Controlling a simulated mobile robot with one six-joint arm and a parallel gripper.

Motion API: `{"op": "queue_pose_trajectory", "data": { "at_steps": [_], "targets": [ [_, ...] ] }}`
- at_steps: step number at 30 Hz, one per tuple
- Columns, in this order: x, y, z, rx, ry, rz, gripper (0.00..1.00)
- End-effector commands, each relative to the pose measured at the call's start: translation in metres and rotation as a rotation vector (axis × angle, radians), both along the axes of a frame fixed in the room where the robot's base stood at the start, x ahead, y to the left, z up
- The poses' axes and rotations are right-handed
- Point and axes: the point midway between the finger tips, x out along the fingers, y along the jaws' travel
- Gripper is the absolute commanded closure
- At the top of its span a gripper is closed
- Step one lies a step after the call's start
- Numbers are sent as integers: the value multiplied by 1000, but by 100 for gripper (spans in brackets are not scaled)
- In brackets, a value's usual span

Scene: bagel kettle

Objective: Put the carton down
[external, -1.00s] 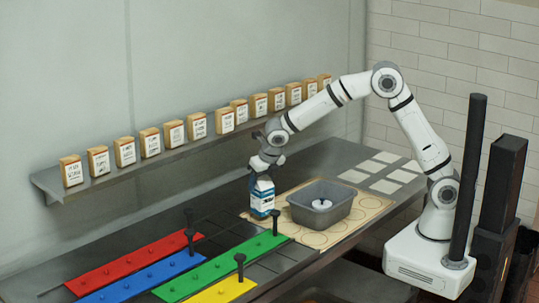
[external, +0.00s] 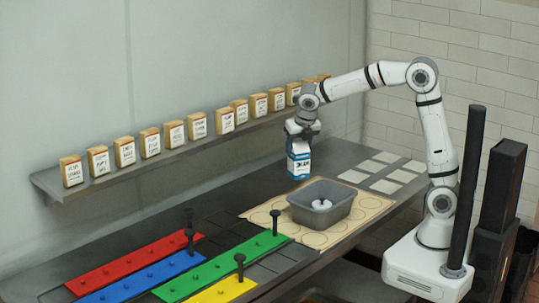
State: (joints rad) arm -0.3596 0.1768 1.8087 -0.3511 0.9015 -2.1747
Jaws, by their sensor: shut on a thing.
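The carton (external: 299,161) is blue and white and roughly upright. My gripper (external: 302,139) is shut on its top and holds it from above. The carton hangs behind the grey tub, over the far part of the dark counter (external: 226,205). Its base looks clear of the counter, though the height of the gap is hard to judge.
The grey tub (external: 332,216) with a white item inside stands on a tan mat (external: 262,217) with printed circles. Pale squares (external: 381,172) lie at the right. Red, blue, green (external: 222,266) and yellow strips with black pegs lie at the left. A wall shelf (external: 110,179) holds several labelled packages.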

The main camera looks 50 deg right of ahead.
Motion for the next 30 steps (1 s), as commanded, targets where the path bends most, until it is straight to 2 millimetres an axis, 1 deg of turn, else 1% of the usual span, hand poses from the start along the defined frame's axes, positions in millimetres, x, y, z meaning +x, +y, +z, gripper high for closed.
{"op": "queue_pose_trajectory", "data": {
  "at_steps": [1,3,6,9,12,15,17,24,27,30],
  "targets": [
    [-9,-28,-3,2,-5,-52,100],
    [-24,-60,-3,2,-5,-117,100],
    [-47,-100,-5,1,-4,-201,100],
    [-67,-130,-7,1,-5,-270,100],
    [-84,-150,-9,1,-3,-320,100],
    [-94,-161,-11,1,-3,-350,100],
    [-97,-164,-16,0,0,-359,100],
    [-99,-166,-58,-1,2,-363,100],
    [-99,-165,-69,-1,0,-362,100],
    [-98,-165,-75,-1,-1,-363,100]
  ]
}}
